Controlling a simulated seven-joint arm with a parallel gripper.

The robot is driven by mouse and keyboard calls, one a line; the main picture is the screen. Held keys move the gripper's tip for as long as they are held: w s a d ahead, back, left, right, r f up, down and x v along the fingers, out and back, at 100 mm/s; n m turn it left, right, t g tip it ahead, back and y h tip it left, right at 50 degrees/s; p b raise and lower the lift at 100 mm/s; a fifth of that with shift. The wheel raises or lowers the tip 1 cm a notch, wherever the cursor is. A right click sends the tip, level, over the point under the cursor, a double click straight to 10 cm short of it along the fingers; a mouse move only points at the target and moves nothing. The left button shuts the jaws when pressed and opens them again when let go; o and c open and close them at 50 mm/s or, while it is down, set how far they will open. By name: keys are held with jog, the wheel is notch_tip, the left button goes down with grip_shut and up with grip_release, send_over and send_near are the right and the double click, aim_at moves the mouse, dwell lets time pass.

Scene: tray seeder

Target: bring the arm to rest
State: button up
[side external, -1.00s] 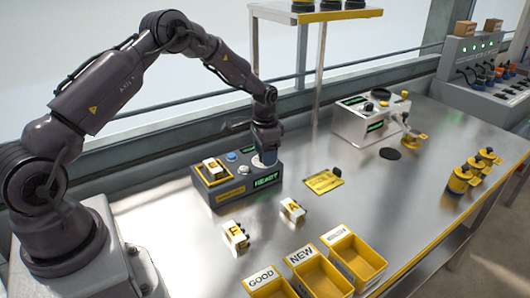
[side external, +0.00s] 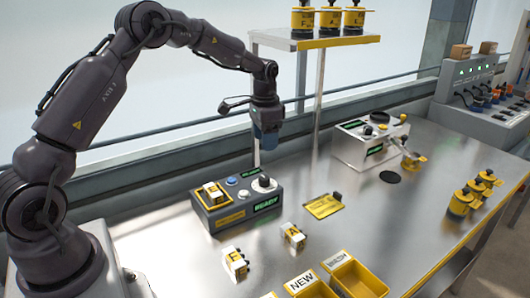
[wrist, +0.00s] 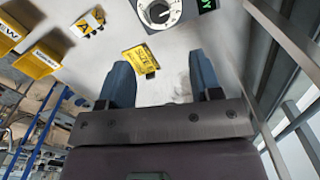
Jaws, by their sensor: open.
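My gripper (side external: 267,143) hangs in the air above the back right of the grey control box (side external: 226,222), clear of the table and of every object. In the wrist view my gripper (wrist: 164,82) shows two blue fingers spread apart with nothing between them. The control box carries a dial (side external: 264,183), a lit green display and a small yellow-and-white block (side external: 213,191). The dial also shows in the wrist view (wrist: 160,12).
Two labelled blocks (side external: 235,261) (side external: 293,236) and a yellow plate (side external: 324,206) lie on the steel table. Yellow bins (side external: 357,281) stand at the front. A white machine (side external: 358,146) stands behind. A raised shelf (side external: 315,42) holds yellow canisters, right of my arm.

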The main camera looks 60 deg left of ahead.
jog(key=shift+r, duration=0.4)
jog(key=s+d+r+n+t, duration=0.1)
jog(key=s+d+r+t, duration=0.1)
jog(key=s+d+r, duration=0.3)
jog(key=s+d+r+t, duration=0.1)
jog(key=s+d+r, duration=0.4)
jog(key=s, duration=0.9)
jog(key=s+d+r+n+t, duration=0.1)
jog(key=s+d+r+t, duration=0.1)
jog(key=s+d+r, duration=0.3)
jog(key=s, duration=0.4)
jog(key=shift+s+d+r+n+t, duration=0.3)
